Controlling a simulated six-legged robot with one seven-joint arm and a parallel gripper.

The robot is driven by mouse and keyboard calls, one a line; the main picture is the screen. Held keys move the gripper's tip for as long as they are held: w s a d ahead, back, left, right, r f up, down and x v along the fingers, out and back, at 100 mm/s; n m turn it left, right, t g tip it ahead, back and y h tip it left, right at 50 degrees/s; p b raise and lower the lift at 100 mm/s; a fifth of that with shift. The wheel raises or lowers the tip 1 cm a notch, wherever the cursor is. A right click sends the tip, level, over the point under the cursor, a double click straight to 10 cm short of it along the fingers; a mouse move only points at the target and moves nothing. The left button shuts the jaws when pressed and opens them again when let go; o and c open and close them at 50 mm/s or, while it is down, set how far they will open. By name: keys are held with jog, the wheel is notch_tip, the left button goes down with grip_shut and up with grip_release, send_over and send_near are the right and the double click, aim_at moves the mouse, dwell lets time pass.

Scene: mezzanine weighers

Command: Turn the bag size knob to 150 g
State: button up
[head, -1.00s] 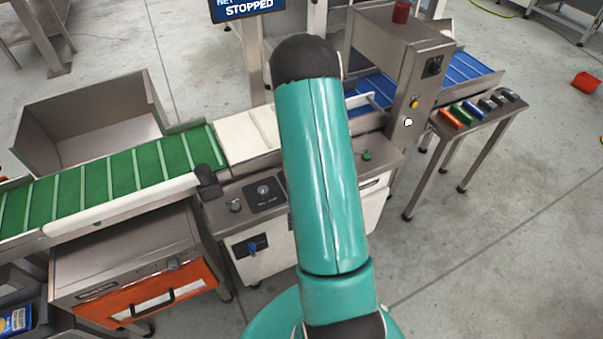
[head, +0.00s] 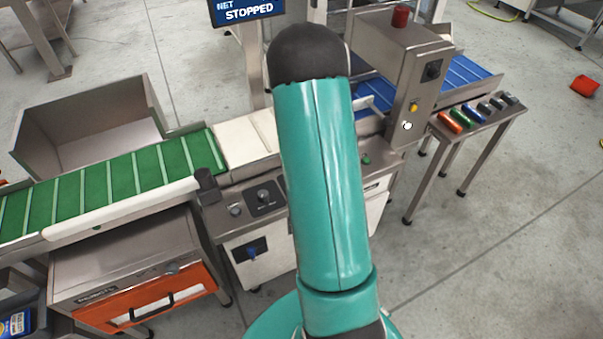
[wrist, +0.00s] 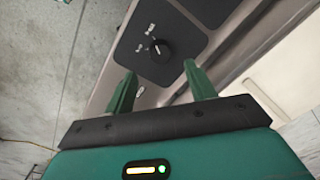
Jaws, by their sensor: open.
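A round black knob (head: 263,195) sits on a dark square plate on the machine's grey control deck in the head view. The wrist view shows a black knob (wrist: 160,49) with a pale pointer mark on a dark plate. Small white labels lie around it, too small to read, so I cannot tell its setting. My gripper (wrist: 159,70) has two green fingers spread apart with nothing between them. The knob lies just beyond the fingertips, roughly between them, and looks untouched. In the head view my teal arm hides my gripper and part of the deck.
A display (head: 247,10) reads STOPPED. On the deck are a small grey button (head: 235,210) and a green button (head: 366,159). A green belt (head: 110,180) lies left and a grey cabinet (head: 400,70) stands right. A blue-handled switch (head: 250,252) is on the front.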

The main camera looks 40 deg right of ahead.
notch_tip(320, 180, up, 7)
jog(key=shift+s+d, duration=0.1)
dwell(0.4)
jog(key=s+a+r+n+t, duration=0.25)
jog(key=a+r+n, duration=0.25)
jog(key=a+r, duration=1.25)
jog(key=s+a+r+n+t, duration=0.1)
jog(key=s+a+r+n, duration=0.1)
jog(key=s+a, duration=0.4)
jog(key=s+a+r+n+t, duration=0.1)
jog(key=s+a+r+n, duration=0.2)
jog(key=s+a, duration=0.4)
jog(key=shift+s+a+r+n, duration=0.35)
jog(key=shift+a+n, duration=0.1)
jog(key=shift+n, duration=0.35)
